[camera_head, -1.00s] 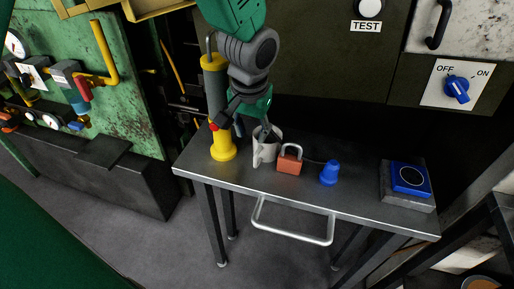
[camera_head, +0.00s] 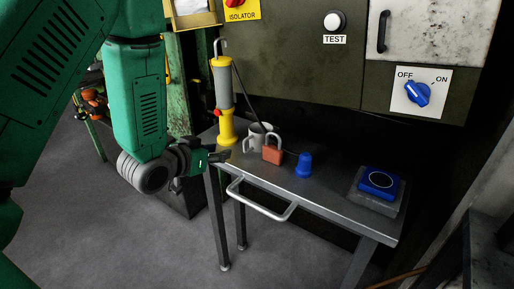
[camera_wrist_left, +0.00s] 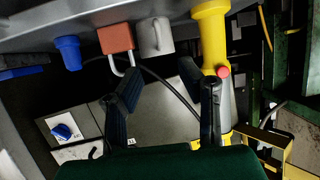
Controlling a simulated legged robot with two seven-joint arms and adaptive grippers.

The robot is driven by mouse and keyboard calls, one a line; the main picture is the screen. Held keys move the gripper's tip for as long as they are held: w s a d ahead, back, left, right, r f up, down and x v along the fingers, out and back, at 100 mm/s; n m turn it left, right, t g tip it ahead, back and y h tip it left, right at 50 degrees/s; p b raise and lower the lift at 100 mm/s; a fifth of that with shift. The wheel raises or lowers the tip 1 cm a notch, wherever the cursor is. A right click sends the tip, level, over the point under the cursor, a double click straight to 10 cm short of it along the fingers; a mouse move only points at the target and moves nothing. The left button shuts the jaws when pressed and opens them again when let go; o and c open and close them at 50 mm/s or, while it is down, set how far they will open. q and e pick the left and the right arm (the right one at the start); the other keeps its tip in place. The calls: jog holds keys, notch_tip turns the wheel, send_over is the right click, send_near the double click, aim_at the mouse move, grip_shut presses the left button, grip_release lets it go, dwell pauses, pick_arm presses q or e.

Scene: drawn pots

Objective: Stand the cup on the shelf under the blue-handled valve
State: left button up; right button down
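The cup (camera_head: 262,134) is a pale grey mug standing upright on the metal bench, between the yellow lamp and the red padlock. In the left wrist view the cup (camera_wrist_left: 157,38) shows upside down, beyond the fingertips. My left gripper (camera_head: 226,156) is at the bench's left front edge, left of the cup and apart from it. In the left wrist view its fingers (camera_wrist_left: 160,74) are spread with nothing between them. My right gripper is not in view. I cannot make out the blue-handled valve or the shelf under it.
The yellow lamp (camera_head: 226,127) stands close left of the cup. The red padlock (camera_head: 272,154) and a blue cone-shaped object (camera_head: 304,165) are to its right. A blue device (camera_head: 379,183) lies further right. A rail handle (camera_head: 262,208) juts from the bench front. Open floor lies front left.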

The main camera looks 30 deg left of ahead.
aim_at(245, 144)
pick_arm(q)
jog(key=x, duration=0.7)
jog(key=shift+w+d+f+b, duration=0.2)
jog(key=shift+w+d+b, duration=0.1)
jog(key=shift+b, duration=0.1)
jog(key=x, duration=0.2)
jog(key=b+x, duration=0.1)
jog(key=x, duration=0.2)
jog(key=shift+a+f, duration=0.1)
jog(key=shift+a, duration=0.1)
grip_shut()
